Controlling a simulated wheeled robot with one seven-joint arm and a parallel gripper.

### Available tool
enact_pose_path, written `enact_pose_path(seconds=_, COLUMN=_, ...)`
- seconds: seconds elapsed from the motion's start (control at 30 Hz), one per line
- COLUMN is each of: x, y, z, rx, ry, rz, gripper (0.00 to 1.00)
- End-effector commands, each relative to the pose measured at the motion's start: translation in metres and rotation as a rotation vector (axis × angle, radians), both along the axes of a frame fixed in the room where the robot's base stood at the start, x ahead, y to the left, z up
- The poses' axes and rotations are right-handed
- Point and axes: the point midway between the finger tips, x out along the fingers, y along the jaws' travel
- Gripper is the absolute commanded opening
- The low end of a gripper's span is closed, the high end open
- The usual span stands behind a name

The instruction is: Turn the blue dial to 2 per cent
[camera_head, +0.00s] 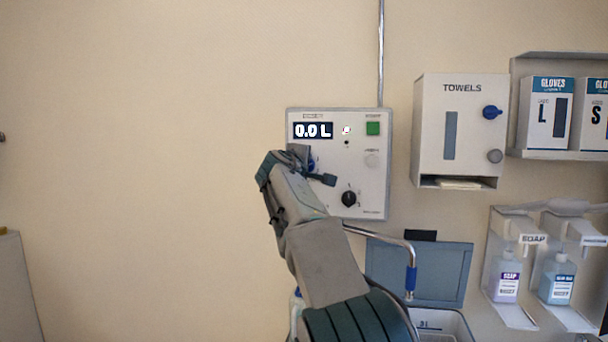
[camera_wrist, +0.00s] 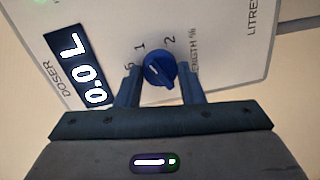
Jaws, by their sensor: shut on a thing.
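The blue dial (camera_wrist: 159,70) sits on a white dosing panel (camera_wrist: 235,60), with the marks 1 and 2 printed beyond it in the wrist view. A mark that looks like .5 is at its left. The dial has a short white line on its face; I cannot tell exactly which mark it points at. My gripper (camera_wrist: 162,88) has one finger on each side of the dial and is shut on it. In the head view my gripper (camera_head: 305,165) covers most of the dial (camera_head: 311,164). The panel's display (camera_head: 313,130) reads 0.0 L.
On the panel are a green button (camera_head: 373,128) and a black knob (camera_head: 348,198). A towel dispenser (camera_head: 430,130), glove boxes (camera_head: 549,112) and soap bottles (camera_head: 507,286) are at the right. A blue-handled metal pipe (camera_head: 385,233) is below. The wall at left is bare.

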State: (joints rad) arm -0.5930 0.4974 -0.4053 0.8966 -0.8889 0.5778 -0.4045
Motion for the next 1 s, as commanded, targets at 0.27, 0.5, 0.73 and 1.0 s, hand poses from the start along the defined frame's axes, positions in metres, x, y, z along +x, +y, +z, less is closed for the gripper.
enact_pose_path(seconds=0.27, x=0.0003, y=-0.0010, z=-0.0032, rx=0.257, ry=-0.050, rz=0.000, gripper=0.12)
enact_pose_path(seconds=0.5, x=0.0001, y=-0.0018, z=-0.0029, rx=0.481, ry=-0.093, rz=-0.002, gripper=0.12)
enact_pose_path(seconds=0.73, x=0.0000, y=-0.0020, z=-0.0027, rx=0.683, ry=-0.133, rz=-0.001, gripper=0.12)
enact_pose_path(seconds=1.0, x=0.0002, y=-0.0022, z=-0.0027, rx=0.863, ry=-0.167, rz=-0.001, gripper=0.12)
